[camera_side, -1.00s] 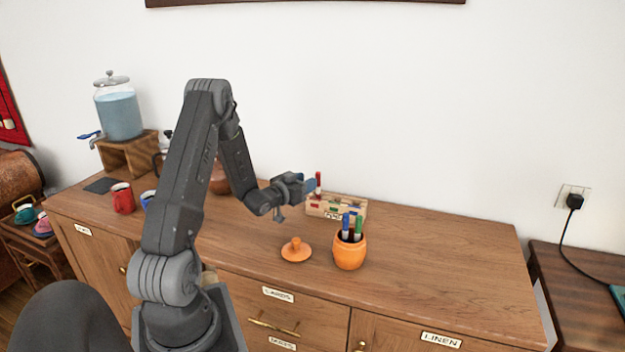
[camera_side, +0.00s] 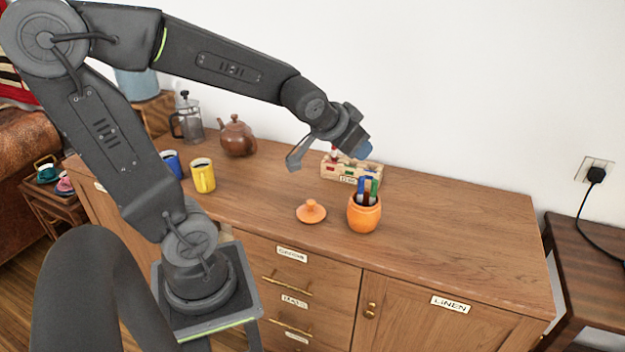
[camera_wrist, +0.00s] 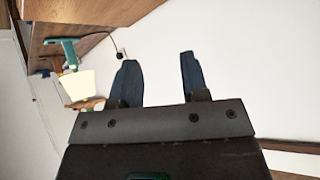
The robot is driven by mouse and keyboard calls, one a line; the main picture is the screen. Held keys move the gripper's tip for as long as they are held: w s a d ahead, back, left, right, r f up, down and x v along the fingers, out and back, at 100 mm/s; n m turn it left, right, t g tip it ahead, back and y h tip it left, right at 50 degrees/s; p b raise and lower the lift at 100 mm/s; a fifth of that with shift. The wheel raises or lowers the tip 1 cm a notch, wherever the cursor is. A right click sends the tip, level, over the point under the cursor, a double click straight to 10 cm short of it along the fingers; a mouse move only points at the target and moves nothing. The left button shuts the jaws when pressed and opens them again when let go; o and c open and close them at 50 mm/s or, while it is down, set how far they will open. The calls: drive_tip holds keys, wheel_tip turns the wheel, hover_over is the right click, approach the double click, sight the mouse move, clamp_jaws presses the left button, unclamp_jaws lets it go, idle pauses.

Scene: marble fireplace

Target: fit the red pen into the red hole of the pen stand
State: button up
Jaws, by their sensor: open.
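The wooden pen stand (camera_side: 341,179) with coloured marks lies at the back of the cabinet top in the side view. The red pen (camera_side: 333,151) stands upright at its left end, above the red mark. How deep it sits cannot be told, and my arm covers part of the stand. My gripper (camera_side: 363,149) is above the stand, to the right of the pen and apart from it. In the wrist view my gripper (camera_wrist: 158,65) is open, with nothing between its fingers.
An orange pot (camera_side: 364,215) holding blue and green pens stands in front of the stand, its orange lid (camera_side: 311,212) to the left. Yellow (camera_side: 203,176) and blue mugs, a teapot (camera_side: 237,137) and a French press (camera_side: 187,117) are farther left. The cabinet's right side is clear.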

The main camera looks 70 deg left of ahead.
drive_tip(key=s+d+r+m+g+h, duration=0.1)
drive_tip(key=s+d+m+g+h, duration=0.1)
drive_tip(key=s+d, duration=0.8)
drive_tip(key=s+g+h, duration=0.1)
drive_tip(key=s, duration=0.2)
drive_tip(key=shift+d+r, duration=0.15)
drive_tip(key=shift+d, duration=0.2)
